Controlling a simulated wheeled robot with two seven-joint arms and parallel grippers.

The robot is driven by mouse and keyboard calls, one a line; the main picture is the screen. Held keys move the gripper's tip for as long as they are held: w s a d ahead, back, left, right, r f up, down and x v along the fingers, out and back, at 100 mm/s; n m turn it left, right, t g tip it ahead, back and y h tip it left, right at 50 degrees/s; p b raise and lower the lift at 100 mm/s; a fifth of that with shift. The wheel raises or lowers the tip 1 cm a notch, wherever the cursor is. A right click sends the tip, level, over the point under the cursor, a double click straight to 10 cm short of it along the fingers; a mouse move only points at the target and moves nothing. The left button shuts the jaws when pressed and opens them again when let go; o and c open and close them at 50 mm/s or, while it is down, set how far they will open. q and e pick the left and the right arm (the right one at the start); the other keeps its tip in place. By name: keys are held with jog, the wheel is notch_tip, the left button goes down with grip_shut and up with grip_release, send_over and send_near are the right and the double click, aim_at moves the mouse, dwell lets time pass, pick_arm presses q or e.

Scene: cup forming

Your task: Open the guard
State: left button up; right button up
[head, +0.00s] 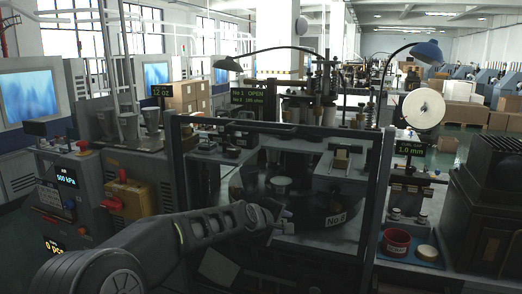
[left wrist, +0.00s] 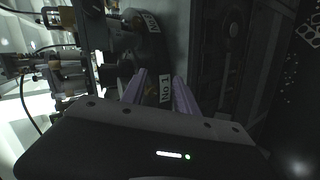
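The guard (head: 385,170) looks like a dark upright frame with a see-through panel, standing across the front of the forming machine. A rotary table (head: 282,186) and a plate marked No.6 (head: 335,219) show through it. I cannot make out its handle. My left gripper (head: 282,222) is at the lower middle of the guard in the head view; I cannot tell if it touches the frame. In the left wrist view its two pale fingers (left wrist: 162,78) are apart with nothing seen held between them. A No 1 label (left wrist: 165,90) lies beyond them. My right gripper is out of view.
A display (head: 250,96) above the machine reads No 1 OPEN. A control cabinet (head: 70,190) with a yellow box stands left. A red tub (head: 396,243) sits on the right bench, beside a dark machine (head: 492,200).

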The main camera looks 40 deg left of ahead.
aim_at(260, 130)
pick_arm(q)
jog(key=s+a+r+n+t+y, duration=0.1)
jog(key=s+r, duration=0.1)
jog(key=r, duration=0.7)
jog(key=s+a+r+n+t+y, duration=0.1)
jog(key=s+a+r, duration=0.1)
jog(key=r, duration=0.6)
jog(key=s+a+r+n+t+y, duration=0.1)
jog(key=s+r, duration=0.2)
jog(key=r, duration=0.6)
jog(key=shift+s+a+r+n+p, duration=0.3)
jog(key=shift+s+a+n+p, duration=0.05)
jog(key=shift+n+p, duration=0.05)
jog(key=shift+w, duration=0.15)
jog(key=p+x, duration=0.4)
jog(key=x, duration=0.2)
jog(key=shift+w+a+r, duration=0.1)
jog(key=shift+w+a, duration=0.1)
jog(key=shift+w, duration=0.05)
jog(key=shift+w+a+f, duration=0.15)
jog(key=shift+w+f, duration=0.1)
jog(key=shift+w, duration=0.2)
jog(key=shift+c, duration=0.2)
grip_shut()
